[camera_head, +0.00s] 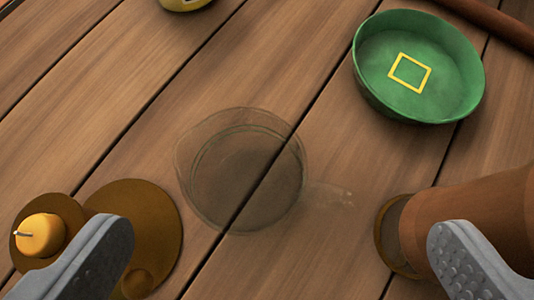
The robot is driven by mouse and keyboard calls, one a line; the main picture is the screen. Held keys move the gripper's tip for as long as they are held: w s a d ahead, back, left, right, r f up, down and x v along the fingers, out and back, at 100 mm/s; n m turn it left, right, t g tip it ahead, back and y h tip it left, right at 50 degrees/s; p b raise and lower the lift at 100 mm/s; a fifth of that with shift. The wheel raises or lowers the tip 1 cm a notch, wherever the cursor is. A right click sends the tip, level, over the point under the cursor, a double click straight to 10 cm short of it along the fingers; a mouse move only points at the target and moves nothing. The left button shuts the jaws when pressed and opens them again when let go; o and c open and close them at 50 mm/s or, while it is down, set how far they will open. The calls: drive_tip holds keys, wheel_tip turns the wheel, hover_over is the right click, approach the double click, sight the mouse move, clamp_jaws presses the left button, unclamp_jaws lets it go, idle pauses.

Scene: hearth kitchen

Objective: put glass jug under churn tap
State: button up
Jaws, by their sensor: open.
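The glass jug (240,172) is a clear, round vessel on the wooden table, seen from above near the middle of the picture. It looks empty. My gripper (285,262) is open, with one grey finger at the lower left and one at the lower right. The jug lies ahead of and between the fingers, and neither finger appears to touch it. I cannot make out the churn tap in this view.
A green bowl (420,65) with a yellow square stands at the upper right. A brown cylindrical thing (470,225) lies near the right finger. A brown dish (150,235) and an orange candle (42,235) are near the left finger. A yellow thing (185,4) is cut off at the top.

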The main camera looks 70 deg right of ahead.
hover_over(268, 213)
drive_tip(key=shift+f, duration=2.25)
drive_tip(key=c, duration=1.1)
